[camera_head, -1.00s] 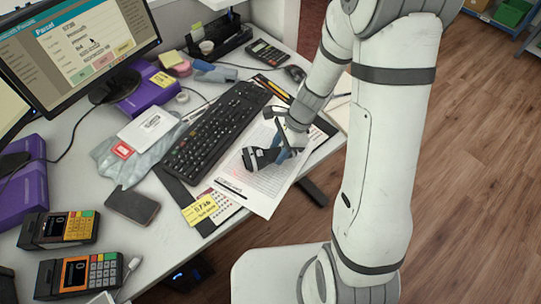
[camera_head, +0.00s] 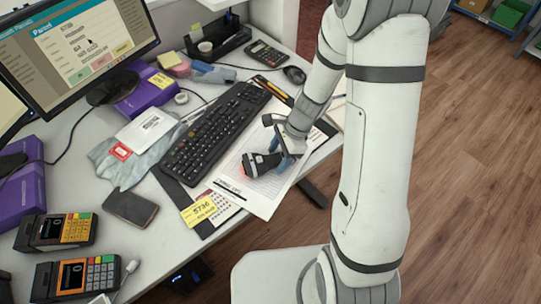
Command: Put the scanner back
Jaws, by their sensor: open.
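The scanner (camera_head: 261,165), with a black head and a blue-grey handle, is over the printed sheet (camera_head: 257,197) at the counter's right side. A red glow shows at the left end of its head. My gripper (camera_head: 282,146) is open right at the scanner, above its handle end. The fingers and wrist partly hide the handle, and I cannot tell whether they touch it. No holder for the scanner can be made out clearly.
The black keyboard (camera_head: 213,133) lies left of the sheet. A mouse (camera_head: 294,75), a calculator (camera_head: 264,53) and a grey-blue item (camera_head: 214,74) are behind. Two card terminals (camera_head: 75,276), a phone (camera_head: 131,208) and a monitor (camera_head: 85,45) occupy the left. Bare counter shows at the front.

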